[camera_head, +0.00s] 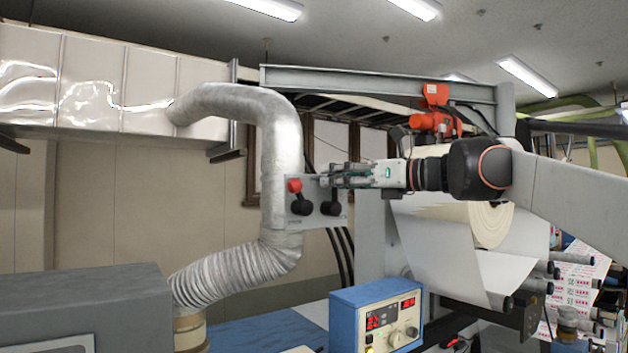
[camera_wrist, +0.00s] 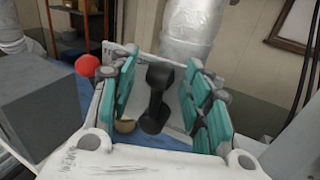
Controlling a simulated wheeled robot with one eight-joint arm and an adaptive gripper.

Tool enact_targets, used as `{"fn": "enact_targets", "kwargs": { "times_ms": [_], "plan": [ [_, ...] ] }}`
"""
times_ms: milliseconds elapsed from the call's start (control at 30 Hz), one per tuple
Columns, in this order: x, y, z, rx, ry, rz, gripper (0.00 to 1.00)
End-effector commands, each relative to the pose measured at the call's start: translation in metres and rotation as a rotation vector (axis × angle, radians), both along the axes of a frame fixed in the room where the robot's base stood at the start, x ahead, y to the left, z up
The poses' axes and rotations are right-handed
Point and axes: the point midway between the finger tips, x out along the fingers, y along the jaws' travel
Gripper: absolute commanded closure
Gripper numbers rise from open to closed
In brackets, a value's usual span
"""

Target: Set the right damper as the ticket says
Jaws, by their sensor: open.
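A pale plate (camera_head: 316,221) with two damper levers stands in front of the silver duct. The left lever has a red knob (camera_head: 295,186) on top, which also shows as a red ball (camera_wrist: 87,65) left of my fingers in the wrist view. The right damper lever (camera_head: 330,208) is black. In the wrist view a black lever (camera_wrist: 158,90) stands between my teal fingers, with its knob up. My gripper (camera_head: 328,180) is open around it, with gaps visible on both sides; contact cannot be told. The lever's upper part is hidden in the head view. No readable ticket shows.
The silver duct (camera_head: 280,150) rises close behind the plate. A blue control box (camera_head: 375,318) with red displays stands below right. A paper roll (camera_head: 455,220) hangs behind my arm. A grey box (camera_wrist: 42,105) lies left in the wrist view.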

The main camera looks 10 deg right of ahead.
Motion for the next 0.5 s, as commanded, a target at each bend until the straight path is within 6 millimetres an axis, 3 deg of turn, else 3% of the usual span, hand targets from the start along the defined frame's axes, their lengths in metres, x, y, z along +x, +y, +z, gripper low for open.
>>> {"fn": "enact_targets", "kwargs": {
  "times_ms": [233, 433, 500],
  "plan": [
    [-0.0001, -0.0003, 0.0002, 0.000, 0.000, -0.001, 0.55],
    [-0.0001, -0.0002, 0.0001, 0.000, 0.000, 0.000, 1.00],
    [-0.0001, -0.0002, 0.0001, 0.000, 0.000, 0.000, 1.00]
  ]
}}
